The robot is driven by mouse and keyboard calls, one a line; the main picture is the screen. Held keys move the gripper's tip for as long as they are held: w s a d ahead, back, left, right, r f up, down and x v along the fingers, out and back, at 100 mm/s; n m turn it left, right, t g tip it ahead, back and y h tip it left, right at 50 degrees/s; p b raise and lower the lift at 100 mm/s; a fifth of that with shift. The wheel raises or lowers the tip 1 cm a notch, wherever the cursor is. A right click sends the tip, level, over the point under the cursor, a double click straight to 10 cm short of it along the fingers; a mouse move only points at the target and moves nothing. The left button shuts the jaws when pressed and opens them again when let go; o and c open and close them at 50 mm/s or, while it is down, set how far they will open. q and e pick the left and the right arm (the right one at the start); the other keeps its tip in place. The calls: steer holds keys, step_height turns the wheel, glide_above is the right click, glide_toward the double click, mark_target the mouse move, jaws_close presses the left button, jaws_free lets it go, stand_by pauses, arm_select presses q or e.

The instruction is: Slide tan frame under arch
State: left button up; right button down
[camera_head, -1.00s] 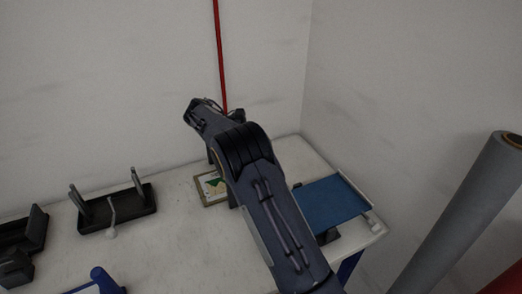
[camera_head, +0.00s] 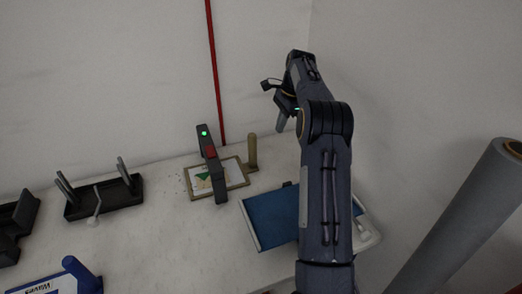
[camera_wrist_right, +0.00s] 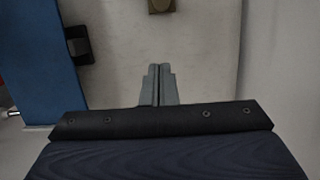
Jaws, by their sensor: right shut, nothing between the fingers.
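The tan frame (camera_head: 242,183) lies flat on the table and holds a white sheet with a green and tan picture. The dark grey arch (camera_head: 212,165), with a green light and a red patch, stands across it. Parts of the frame show on both sides of the arch. A tan upright peg (camera_head: 252,152) stands at the frame's right end. A tan block (camera_wrist_right: 161,5), probably this peg from above, shows at the top edge of the right wrist view. My right gripper (camera_head: 281,126) is shut and empty, raised right of the peg; its closed fingers (camera_wrist_right: 159,68) point towards the block. My left gripper is not in view.
A blue board (camera_head: 270,218) lies at the right, partly behind my right arm. A black stand with pegs (camera_head: 105,198) and dark blocks (camera_head: 14,225) are at the left. A blue item (camera_head: 75,280) is at the front left. A grey roll (camera_head: 465,220) leans at the right.

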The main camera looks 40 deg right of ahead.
steer(key=p+x, duration=0.1)
steer(key=x, duration=0.8)
steer(key=shift+s+a+f, duration=0.1)
steer(key=shift+a+f, duration=0.05)
steer(key=shift+f, duration=0.2)
steer(key=a, duration=0.1)
steer(key=w+a+p, duration=0.1)
steer(key=a, duration=0.1)
steer(key=shift+a+r, duration=0.1)
steer(key=shift+w+a, duration=0.15)
steer(key=shift+a, duration=0.1)
steer(key=shift+a, duration=0.15)
glide_above(232, 173)
steer(key=shift+r, duration=0.35)
steer(key=b+v, duration=0.1)
steer(key=v, duration=0.6)
